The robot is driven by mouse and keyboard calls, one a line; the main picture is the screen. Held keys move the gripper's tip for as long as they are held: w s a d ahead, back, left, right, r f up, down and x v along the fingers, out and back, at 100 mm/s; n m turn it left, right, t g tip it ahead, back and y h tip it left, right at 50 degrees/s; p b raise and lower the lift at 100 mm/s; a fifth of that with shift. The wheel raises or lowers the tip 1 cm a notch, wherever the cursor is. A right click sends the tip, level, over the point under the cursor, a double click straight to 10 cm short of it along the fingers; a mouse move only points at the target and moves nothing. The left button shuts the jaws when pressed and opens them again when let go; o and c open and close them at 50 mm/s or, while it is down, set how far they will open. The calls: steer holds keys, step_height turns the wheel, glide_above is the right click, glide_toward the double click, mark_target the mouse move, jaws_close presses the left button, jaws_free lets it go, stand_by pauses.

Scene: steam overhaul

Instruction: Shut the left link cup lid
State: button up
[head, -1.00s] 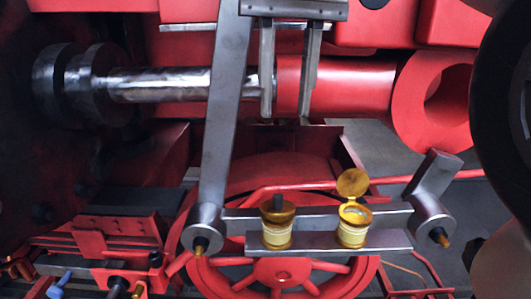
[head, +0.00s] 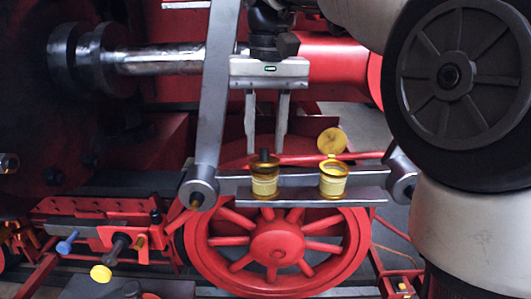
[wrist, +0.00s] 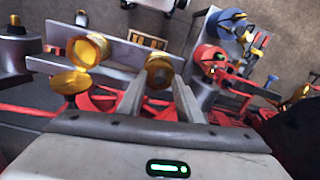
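Two brass cups with pale bands sit side by side on the grey link bar (head: 225,187).
A slanted grey lever (head: 215,100) rises left of my gripper. A red spoked wheel (head: 278,245) is below and behind the bar. A red cylinder (head: 335,62) and a steel rod (head: 160,60) lie behind. My arm covers much of the right side.

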mark_target(264, 155)
steer(key=shift+f, duration=0.45)
jaws_close()
steer(key=b, duration=0.1)
steer(key=f+b, duration=0.1)
steer(key=b, duration=0.1)
steer(key=shift+s+t, duration=0.25)
steer(key=shift+t, duration=0.15)
steer(key=shift+s+f+t+b, duration=0.2)
steer(key=shift+t+b, duration=0.2)
steer(key=shift+b, duration=0.4)
steer(key=shift+s+t+b, duration=0.25)
steer(key=shift+t+b, duration=0.45)
steer(key=shift+b, duration=0.3)
steer(key=shift+r, duration=0.15)
